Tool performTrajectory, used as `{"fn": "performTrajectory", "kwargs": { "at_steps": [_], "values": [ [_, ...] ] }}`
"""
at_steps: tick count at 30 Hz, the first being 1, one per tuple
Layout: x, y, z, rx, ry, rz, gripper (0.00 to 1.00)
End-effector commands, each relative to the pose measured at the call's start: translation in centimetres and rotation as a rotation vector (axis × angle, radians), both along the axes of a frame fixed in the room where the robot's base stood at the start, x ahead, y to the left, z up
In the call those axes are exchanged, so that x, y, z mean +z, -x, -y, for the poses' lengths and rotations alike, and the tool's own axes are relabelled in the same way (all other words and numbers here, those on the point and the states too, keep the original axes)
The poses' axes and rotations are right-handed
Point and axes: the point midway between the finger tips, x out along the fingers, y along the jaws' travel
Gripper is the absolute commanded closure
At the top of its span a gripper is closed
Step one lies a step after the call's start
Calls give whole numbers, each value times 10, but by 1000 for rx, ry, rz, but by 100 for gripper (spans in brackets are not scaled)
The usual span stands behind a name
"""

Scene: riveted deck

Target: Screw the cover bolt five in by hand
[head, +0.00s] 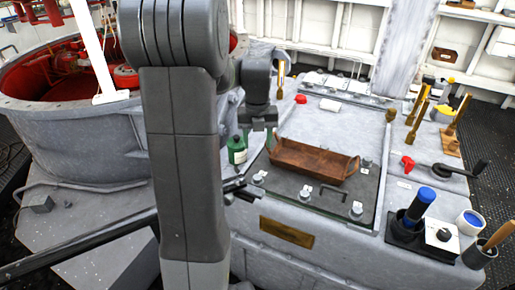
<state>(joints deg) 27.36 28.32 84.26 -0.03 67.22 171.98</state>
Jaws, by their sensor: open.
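A dark cover plate (285,195) lies on top of the grey housing. Silver bolts stand along its front edge: a left one (258,178), a middle one (305,194) and a right one (357,209). Another bolt (366,163) shows at the right side. I cannot tell which is bolt five. A brown wooden tray (313,163) with handles rests on the cover and hides part of it. My gripper (260,132) is open and points down above the cover's left side, left of the tray. Nothing shows between its fingers.
A green bottle (237,151) stands close to my gripper's left. A black handle (333,189) is on the cover. At right are a red-knobbed part (407,163), a black crank (450,170), a blue-topped cylinder (418,207) and a blue-and-white cup (469,222). A round open red-lined well (70,75) is at left.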

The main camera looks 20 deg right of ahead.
Motion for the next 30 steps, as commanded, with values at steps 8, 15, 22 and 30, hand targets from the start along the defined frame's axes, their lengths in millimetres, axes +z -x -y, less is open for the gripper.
{"fn": "performTrajectory", "kwargs": {
  "at_steps": [8,15,22,30],
  "values": [
    [2,0,0,0,0,0,50],
    [2,0,0,92,0,0,50],
    [0,-1,0,484,2,0,50],
    [-1,-1,0,1007,3,-2,50]
  ]
}}
